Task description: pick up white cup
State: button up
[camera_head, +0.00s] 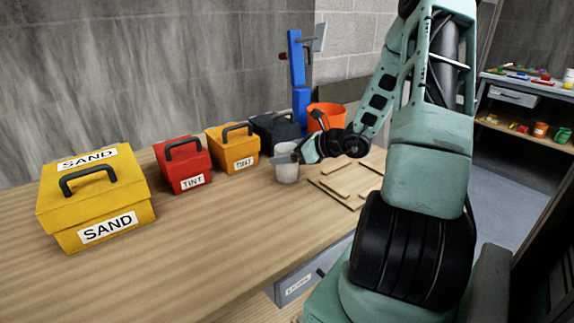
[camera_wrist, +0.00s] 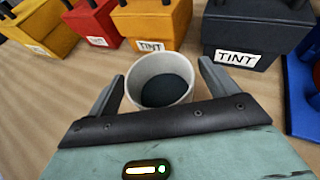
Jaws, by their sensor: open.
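The white cup (camera_head: 287,168) stands upright on the wooden table, in front of the boxes. It also shows in the wrist view (camera_wrist: 160,68), where its dark inside is seen from above. My gripper (camera_head: 292,156) is at the cup's upper part. In the wrist view my gripper (camera_wrist: 160,85) is open, with one finger on the left of the cup and one on the right. A small gap shows beside the fingers; I cannot tell whether either touches the cup. The cup's lower near side is hidden by my gripper in the wrist view.
Behind the cup stand an orange TINT box (camera_head: 233,148), a red TINT box (camera_head: 183,164) and a dark box (camera_head: 272,130). A yellow SAND box (camera_head: 95,198) is far left. An orange bucket (camera_head: 326,115) and flat wooden pieces (camera_head: 336,189) lie rightward. The table front (camera_head: 210,245) is clear.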

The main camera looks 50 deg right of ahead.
jog(key=shift+w, duration=0.1)
jog(key=shift+c, duration=0.4)
jog(key=c, duration=1.1)
jog(key=shift+c, duration=0.2)
